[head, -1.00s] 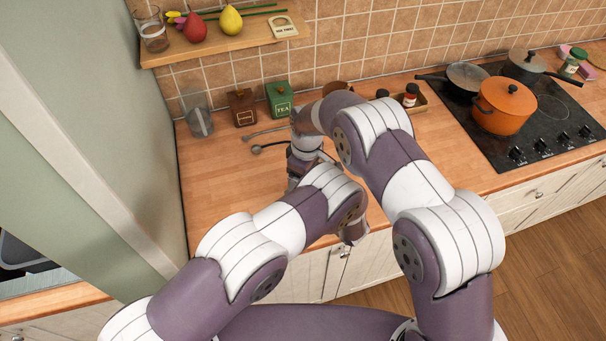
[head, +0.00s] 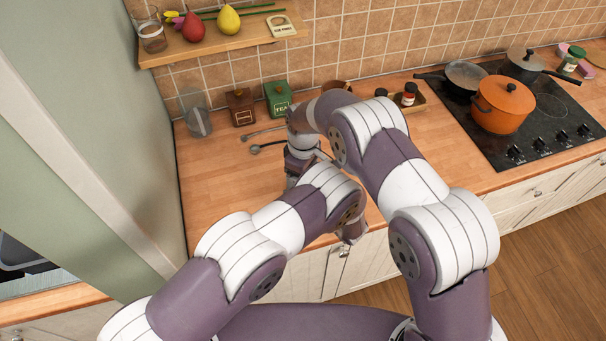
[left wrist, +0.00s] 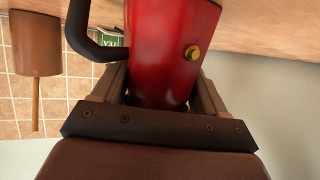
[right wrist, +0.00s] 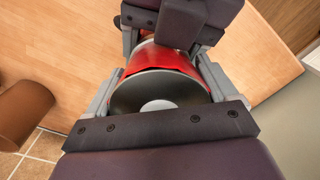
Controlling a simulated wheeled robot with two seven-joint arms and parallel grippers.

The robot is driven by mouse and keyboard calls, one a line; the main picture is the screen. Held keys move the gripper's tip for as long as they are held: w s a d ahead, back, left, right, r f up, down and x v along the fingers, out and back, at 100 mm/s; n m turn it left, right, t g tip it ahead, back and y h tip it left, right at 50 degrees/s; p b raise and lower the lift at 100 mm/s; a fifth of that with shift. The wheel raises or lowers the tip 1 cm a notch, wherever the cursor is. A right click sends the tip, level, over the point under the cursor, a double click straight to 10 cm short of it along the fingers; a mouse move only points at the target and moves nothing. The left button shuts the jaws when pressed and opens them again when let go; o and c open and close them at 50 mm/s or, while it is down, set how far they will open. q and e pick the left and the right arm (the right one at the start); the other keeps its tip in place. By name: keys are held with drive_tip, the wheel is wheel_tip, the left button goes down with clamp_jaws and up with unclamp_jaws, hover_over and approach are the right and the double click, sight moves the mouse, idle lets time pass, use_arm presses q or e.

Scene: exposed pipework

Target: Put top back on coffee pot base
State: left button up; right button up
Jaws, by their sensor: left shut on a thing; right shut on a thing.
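In the left wrist view, my left gripper (left wrist: 155,100) is shut around a red coffee pot part (left wrist: 165,45) with a brass valve on its side. A black handle (left wrist: 85,40) curves out at its left. In the right wrist view, my right gripper (right wrist: 160,85) is shut around a red part (right wrist: 160,60) whose round grey end, pale in the middle, faces the camera. The left gripper (right wrist: 175,20) shows right beyond it, so the two grippers are close together. The seam between top and base is not clear. In the head view my arms hide the pot.
A brown pot (left wrist: 35,45) stands near the tiled wall. A stove with an orange pot (head: 502,104) is at right. The counter's left part is clear.

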use_arm(q)
drive_tip(key=shift+d+r, duration=0.1)
use_arm(e)
drive_tip(key=shift+a+f, duration=0.1)
drive_tip(key=shift+f, duration=0.35)
use_arm(q)
drive_tip(key=shift+o, duration=0.2)
drive_tip(key=shift+w+r, duration=0.1)
use_arm(e)
drive_tip(key=shift+s+f, duration=0.15)
drive_tip(key=shift+f, duration=0.2)
use_arm(q)
clamp_jaws()
drive_tip(key=shift+r, duration=0.1)
use_arm(e)
drive_tip(key=m, duration=0.5)
drive_tip(key=shift+s, duration=0.1)
use_arm(q)
drive_tip(key=shift+w+d, duration=0.1)
drive_tip(key=shift+w, duration=0.1)
use_arm(e)
drive_tip(key=shift+m, duration=0.7)
drive_tip(key=o, duration=1.7)
drive_tip(key=shift+c, duration=0.2)
use_arm(q)
drive_tip(key=shift+s, duration=0.1)
